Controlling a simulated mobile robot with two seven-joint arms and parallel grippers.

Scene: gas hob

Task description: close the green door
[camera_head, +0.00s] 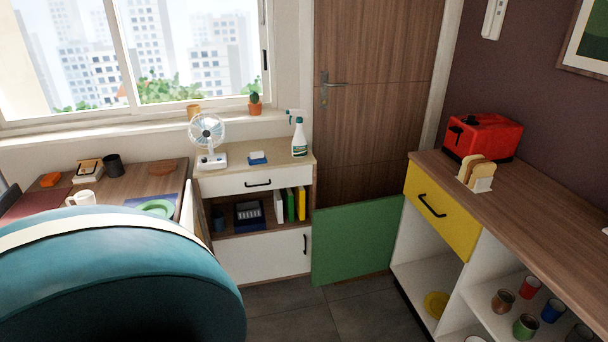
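The green door (355,240) stands open in the middle of the view. It is a flat panel that reaches out to the left from the front of the right-hand counter cabinet (412,262). Its left edge is close to the white cabinet under the window; I cannot tell whether they touch. No handle shows on the side facing me. The cabinet's open shelves show, with a yellow plate (436,304) and several mugs (525,327) inside. Neither of my grippers is in view.
A yellow drawer (440,212) with a black handle is shut above the shelves. A red toaster (482,137) stands on the counter. A large teal rounded shape (120,285) hides the lower left. Grey floor (345,315) in front of the door is clear.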

